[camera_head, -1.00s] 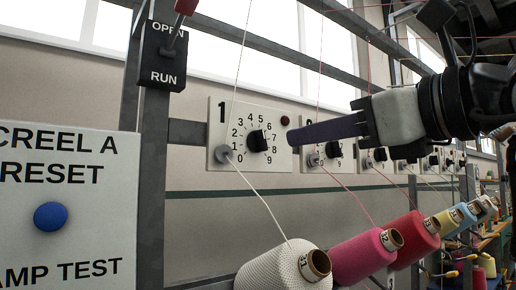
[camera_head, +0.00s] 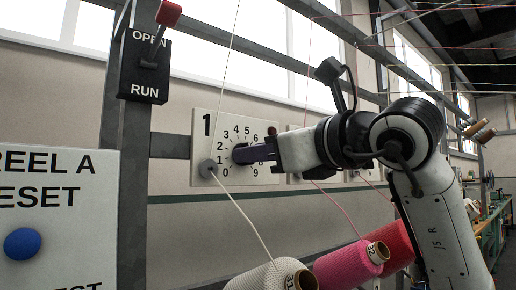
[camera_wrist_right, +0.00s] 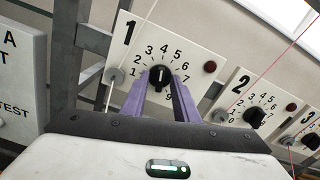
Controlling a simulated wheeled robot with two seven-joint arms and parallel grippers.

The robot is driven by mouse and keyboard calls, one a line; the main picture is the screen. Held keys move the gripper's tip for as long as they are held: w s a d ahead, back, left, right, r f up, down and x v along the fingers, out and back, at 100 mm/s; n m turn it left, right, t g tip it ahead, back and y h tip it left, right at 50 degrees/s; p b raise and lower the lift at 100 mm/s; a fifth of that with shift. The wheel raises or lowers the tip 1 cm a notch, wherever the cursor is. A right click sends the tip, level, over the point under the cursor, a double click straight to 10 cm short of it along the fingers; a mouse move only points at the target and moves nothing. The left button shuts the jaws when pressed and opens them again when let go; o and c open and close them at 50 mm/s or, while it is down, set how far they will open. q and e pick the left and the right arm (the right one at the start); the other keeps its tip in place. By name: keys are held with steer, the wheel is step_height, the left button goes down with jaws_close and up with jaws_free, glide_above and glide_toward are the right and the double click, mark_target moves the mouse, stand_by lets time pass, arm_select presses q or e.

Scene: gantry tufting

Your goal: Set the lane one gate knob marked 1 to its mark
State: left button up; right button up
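The lane one plate (camera_head: 206,150), marked 1, carries a black knob (camera_wrist_right: 160,76) on a dial numbered 0 to 9. In the right wrist view the knob's white line stands near upright, roughly toward the 4 and 5. My right gripper (camera_head: 240,153) is at this knob. In the right wrist view its two purple fingers (camera_wrist_right: 161,82) stand apart, one on each side of the knob. I cannot tell whether they touch it. In the head view the fingers hide most of the knob. My left gripper is not in view.
A grey thread guide (camera_head: 207,168) with a white thread sits left of the knob. Plates 2 (camera_wrist_right: 247,106) and 3 (camera_wrist_right: 306,137) are to the right. Yarn cones (camera_head: 345,262) stand below.

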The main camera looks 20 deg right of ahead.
steer(key=shift+c, duration=0.2)
jaws_close()
steer(key=shift+n, duration=0.3)
steer(key=shift+a+n+b, duration=0.1)
steer(key=shift+n+b, duration=0.3)
steer(key=shift+n, duration=5.1)
